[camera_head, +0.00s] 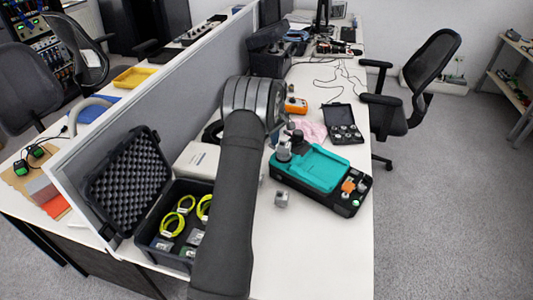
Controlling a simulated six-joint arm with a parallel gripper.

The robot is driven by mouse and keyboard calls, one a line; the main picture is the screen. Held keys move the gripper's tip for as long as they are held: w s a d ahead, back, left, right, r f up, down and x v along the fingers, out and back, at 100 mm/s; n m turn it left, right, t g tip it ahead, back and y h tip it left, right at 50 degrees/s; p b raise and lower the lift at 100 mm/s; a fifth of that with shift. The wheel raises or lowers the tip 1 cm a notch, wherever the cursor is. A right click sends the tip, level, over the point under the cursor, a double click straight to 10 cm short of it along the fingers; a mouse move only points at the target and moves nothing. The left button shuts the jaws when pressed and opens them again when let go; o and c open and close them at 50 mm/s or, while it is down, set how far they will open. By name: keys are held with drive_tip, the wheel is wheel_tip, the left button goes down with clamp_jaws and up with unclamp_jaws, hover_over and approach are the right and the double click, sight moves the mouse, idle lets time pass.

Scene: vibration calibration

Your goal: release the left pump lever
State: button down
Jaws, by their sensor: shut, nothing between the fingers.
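The calibration unit with a teal top (318,167) and black body lies on the white desk, right of my arm. A grey cylindrical fitting (283,151) stands at its left end. An orange block (348,186) and small knobs sit at its right end. The left pump lever cannot be told apart at this size. My dark arm rises from the bottom and bends over the desk. My gripper (291,130) is small and partly hidden by the wrist, near the unit's upper left end. It looks shut and empty; I cannot tell whether it touches anything.
An open black foam case (172,262) with yellow-green rings stands left of my arm. A small metal cube (281,199) lies in front of the unit. Behind are an open weight box (343,124), an orange meter (296,105) and cables. The front right desk is clear.

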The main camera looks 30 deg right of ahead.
drive_tip(key=a+n, duration=0.2)
drive_tip(key=n, duration=0.1)
drive_tip(key=s+a+n, duration=0.5)
drive_tip(key=n, duration=0.7)
wheel_tip(320, 180, up, 7)
drive_tip(key=shift+w+d+m, duration=0.25)
drive_tip(key=shift+m, duration=0.05)
wheel_tip(320, 180, down, 7)
drive_tip(key=w+m, duration=0.1)
drive_tip(key=m, duration=0.1)
drive_tip(key=shift+w+d+m, duration=0.2)
drive_tip(key=shift+d+m, duration=0.1)
drive_tip(key=shift+d, duration=0.05)
idle(0.4)
